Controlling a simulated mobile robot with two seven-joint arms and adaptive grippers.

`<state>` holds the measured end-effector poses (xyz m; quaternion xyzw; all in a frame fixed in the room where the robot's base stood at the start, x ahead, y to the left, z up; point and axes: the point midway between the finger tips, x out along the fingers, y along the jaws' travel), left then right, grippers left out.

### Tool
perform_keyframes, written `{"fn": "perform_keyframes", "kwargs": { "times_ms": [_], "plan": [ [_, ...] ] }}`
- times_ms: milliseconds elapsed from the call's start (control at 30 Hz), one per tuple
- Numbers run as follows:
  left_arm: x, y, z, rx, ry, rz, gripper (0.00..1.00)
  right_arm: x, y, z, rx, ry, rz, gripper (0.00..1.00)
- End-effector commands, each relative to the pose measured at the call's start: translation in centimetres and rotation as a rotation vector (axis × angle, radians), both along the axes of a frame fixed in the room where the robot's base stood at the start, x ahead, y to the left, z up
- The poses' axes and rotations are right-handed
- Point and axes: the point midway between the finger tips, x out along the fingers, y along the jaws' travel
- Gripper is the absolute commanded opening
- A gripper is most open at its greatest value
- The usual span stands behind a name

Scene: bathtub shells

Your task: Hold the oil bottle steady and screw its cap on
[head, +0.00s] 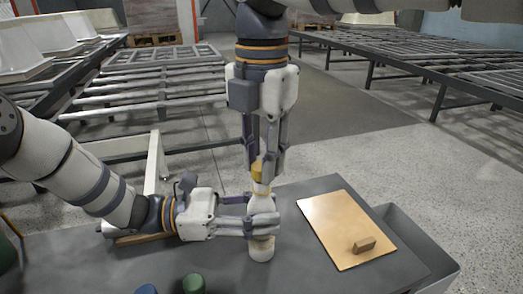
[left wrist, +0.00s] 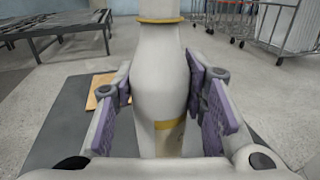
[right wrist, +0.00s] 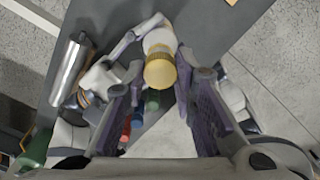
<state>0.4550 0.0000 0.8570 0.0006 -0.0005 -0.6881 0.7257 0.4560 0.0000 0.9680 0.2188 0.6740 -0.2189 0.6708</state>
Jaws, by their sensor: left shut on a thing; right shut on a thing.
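The oil bottle (head: 261,249) is white and stands upright at the front of the grey table. My left gripper (head: 262,222) comes in from the left and is shut around its body; the left wrist view shows the white bottle (left wrist: 160,80), with a yellow band, between the purple pads. The yellow cap (head: 257,170) is at the top of the bottle, in line with it. My right gripper (head: 264,165) points straight down from above and is shut on the cap. The right wrist view shows the cap (right wrist: 160,73) between the fingertips. The thread is hidden.
A tan board (head: 335,222) with a small brown block (head: 363,245) lies to the right. A green round thing (head: 193,284) and a blue one (head: 147,289) stand at the front left. A grey bin (head: 415,236) adjoins the table's right edge. Metal racks stand behind.

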Motion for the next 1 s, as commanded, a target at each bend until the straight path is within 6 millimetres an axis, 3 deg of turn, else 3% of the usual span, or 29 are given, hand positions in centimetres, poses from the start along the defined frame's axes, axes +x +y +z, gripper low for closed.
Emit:
{"fn": "perform_keyframes", "kwargs": {
  "times_ms": [1000],
  "plan": [
    [0.0,0.0,0.0,0.000,0.000,0.000,0.00,0.0,0.0,-1.5,-0.001,0.001,0.000,0.16]
  ]
}}
